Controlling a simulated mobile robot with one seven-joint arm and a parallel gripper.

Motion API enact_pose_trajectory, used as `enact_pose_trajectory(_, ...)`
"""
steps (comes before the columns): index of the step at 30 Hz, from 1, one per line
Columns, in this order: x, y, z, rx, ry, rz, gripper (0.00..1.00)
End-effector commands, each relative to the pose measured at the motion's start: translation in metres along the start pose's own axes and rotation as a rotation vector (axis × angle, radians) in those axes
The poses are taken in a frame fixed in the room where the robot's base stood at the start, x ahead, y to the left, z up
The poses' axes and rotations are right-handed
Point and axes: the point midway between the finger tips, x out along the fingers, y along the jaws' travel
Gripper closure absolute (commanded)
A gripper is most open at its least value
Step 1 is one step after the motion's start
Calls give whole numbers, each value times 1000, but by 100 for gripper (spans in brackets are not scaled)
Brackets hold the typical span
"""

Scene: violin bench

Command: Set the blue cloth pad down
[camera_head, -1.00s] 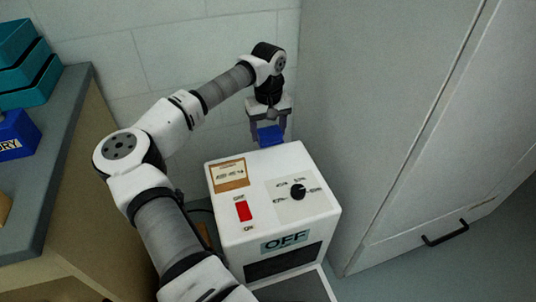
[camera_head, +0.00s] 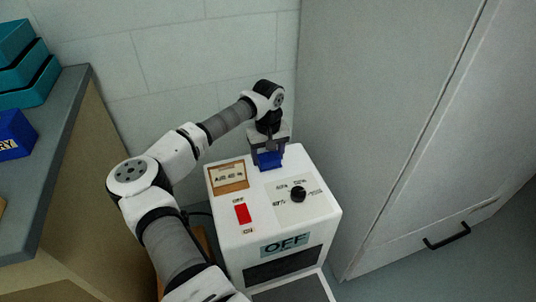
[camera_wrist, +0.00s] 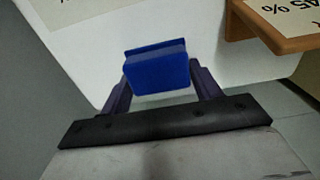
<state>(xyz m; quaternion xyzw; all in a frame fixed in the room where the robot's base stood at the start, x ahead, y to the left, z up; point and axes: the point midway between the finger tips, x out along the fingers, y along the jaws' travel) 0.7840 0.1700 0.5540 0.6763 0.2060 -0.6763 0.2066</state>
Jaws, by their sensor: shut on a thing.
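The blue cloth pad (camera_head: 269,160) is a small blue block held between the fingers of my gripper (camera_head: 268,158). It is at the back of the top of a white machine (camera_head: 232,210). In the wrist view the pad (camera_wrist: 157,73) sits between two dark purple fingers of my gripper (camera_wrist: 160,88), with the white top beyond it. I cannot tell whether the pad touches the machine's top.
The machine top carries a wooden-framed card (camera_head: 229,177), a red switch (camera_head: 242,213) and a black knob (camera_head: 298,194). A grey cabinet (camera_head: 385,120) stands close on the right. A bench (camera_head: 62,130) with teal trays (camera_head: 30,80) and a blue box (camera_head: 14,135) is on the left.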

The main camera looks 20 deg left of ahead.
Motion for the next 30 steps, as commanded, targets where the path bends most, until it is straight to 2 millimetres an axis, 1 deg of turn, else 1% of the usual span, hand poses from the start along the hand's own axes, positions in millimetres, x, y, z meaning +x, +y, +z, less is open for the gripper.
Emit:
enact_pose_trajectory(1, 3, 0, 0, 0, 0, 0, 59)
enact_pose_trajectory(2, 2, 0, 0, 0, 0, 0, 35)
enact_pose_trajectory(6, 2, 0, 0, 0, 0, 0, 16)
enact_pose_trajectory(14, 1, 0, 0, 0, 0, 0, 16)
enact_pose_trajectory(18, -7, 0, 0, 0, 1, 0, 16)
enact_pose_trajectory(20, -16, 0, -1, 0, 2, -1, 16)
enact_pose_trajectory(23, -36, 0, -1, 0, 3, -2, 16)
enact_pose_trajectory(30, -88, 0, -1, -1, 3, 0, 16)
